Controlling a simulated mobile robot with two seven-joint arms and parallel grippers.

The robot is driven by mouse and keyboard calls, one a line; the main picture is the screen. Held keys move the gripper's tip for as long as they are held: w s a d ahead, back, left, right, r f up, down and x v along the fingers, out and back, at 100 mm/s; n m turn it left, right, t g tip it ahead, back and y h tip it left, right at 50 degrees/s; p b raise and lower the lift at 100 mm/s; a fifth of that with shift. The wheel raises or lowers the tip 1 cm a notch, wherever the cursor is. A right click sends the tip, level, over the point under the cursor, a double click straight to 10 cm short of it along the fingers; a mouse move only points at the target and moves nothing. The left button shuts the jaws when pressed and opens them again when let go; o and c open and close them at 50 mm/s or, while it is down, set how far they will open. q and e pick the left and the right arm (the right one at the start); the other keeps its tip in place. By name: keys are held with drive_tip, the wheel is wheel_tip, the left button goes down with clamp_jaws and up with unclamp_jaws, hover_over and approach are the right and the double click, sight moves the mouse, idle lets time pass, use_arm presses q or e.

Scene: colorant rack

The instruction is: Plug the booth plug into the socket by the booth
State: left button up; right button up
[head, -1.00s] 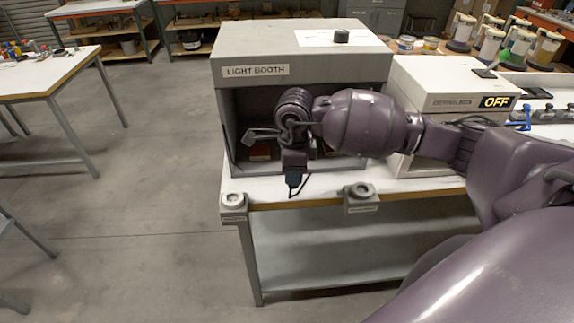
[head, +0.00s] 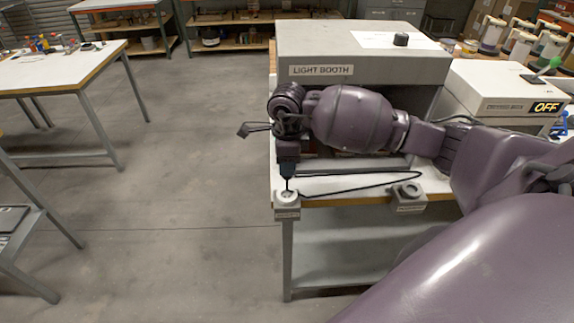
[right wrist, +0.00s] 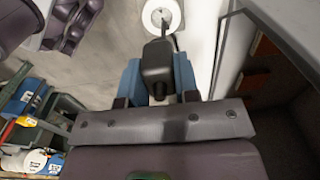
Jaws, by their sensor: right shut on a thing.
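My right gripper (head: 287,172) points down at the front left corner of the booth table, shut on the black booth plug (right wrist: 156,62). In the right wrist view the plug sits between the blue finger pads. A round white socket in a grey housing (head: 287,199) is fixed at the table's front left corner, directly below the plug in the head view; it also shows in the right wrist view (right wrist: 161,14). I cannot tell whether the plug's tip touches it. A black cable (head: 350,188) trails right across the tabletop. My left gripper is not in view.
The light booth (head: 355,52) stands behind my right arm. A second socket (head: 408,190) is on the table's front edge to the right. A white box with an OFF display (head: 500,85) stands right of the booth. Open floor lies left of the table.

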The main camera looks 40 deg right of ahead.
sight(287, 178)
drive_tip(key=shift+w, duration=0.2)
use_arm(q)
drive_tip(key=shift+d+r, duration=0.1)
use_arm(e)
drive_tip(key=shift+s, duration=0.1)
drive_tip(key=shift+b, duration=0.5)
wheel_tip(287, 178, down, 5)
drive_tip(key=b, duration=0.3)
drive_tip(key=shift+r, duration=0.2)
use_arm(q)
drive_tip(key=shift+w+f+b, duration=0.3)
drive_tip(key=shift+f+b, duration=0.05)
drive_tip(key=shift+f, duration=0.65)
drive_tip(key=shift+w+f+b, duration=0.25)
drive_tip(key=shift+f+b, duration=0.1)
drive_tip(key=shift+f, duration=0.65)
use_arm(e)
drive_tip(key=shift+f, duration=0.6)
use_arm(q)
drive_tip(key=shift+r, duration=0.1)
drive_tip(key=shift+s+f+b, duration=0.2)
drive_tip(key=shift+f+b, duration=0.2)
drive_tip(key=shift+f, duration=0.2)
use_arm(e)
drive_tip(key=shift+f, duration=0.55)
